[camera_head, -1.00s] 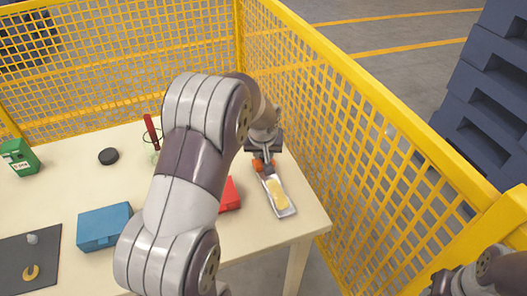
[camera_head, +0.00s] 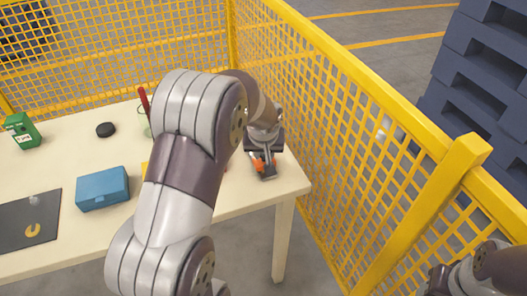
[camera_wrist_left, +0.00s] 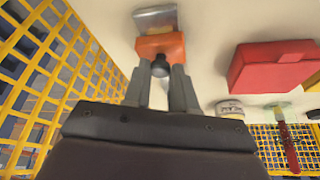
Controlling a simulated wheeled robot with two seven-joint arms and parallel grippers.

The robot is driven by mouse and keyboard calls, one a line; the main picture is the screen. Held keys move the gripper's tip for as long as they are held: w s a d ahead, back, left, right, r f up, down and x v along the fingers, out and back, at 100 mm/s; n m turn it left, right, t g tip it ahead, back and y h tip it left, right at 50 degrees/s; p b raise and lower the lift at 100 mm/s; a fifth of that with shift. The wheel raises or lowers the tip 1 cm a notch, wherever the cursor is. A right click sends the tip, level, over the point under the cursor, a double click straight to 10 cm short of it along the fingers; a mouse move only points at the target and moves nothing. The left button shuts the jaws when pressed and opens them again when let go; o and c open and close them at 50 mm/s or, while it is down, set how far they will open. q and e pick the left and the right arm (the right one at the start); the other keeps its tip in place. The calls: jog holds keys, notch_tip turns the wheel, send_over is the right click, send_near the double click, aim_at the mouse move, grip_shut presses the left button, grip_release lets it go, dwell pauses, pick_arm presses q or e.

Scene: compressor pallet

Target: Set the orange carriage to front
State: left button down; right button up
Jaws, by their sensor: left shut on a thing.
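The orange carriage (camera_head: 259,163) sits on a grey metal rail (camera_head: 268,176) near the table's front right corner. Only a short end of the rail shows past the carriage on the front side. My left gripper (camera_head: 261,153) reaches down over it. In the left wrist view, its fingers (camera_wrist_left: 161,75) are closed on the black knob (camera_wrist_left: 160,66) of the carriage (camera_wrist_left: 160,46), with the silver rail end (camera_wrist_left: 156,18) just beyond. The rest of the rail is hidden by my gripper. My right arm shows at the lower right corner; its gripper's state is unclear.
A red box (camera_wrist_left: 272,65) lies beside the rail, mostly hidden by my left arm in the head view. A blue box (camera_head: 102,189), black puck (camera_head: 105,130) and green box (camera_head: 22,130) stand further left. Yellow mesh fence (camera_head: 345,110) runs close along the table's right side.

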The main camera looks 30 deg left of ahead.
pick_arm(q)
jog(key=c, duration=0.9)
grip_release()
jog(key=shift+d+f, duration=0.1)
jog(key=shift+f, duration=0.1)
jog(key=shift+w, duration=0.1)
jog(key=p+v, duration=0.1)
jog(key=v, duration=1.1)
jog(key=shift+r, duration=0.4)
jog(key=shift+d, duration=0.1)
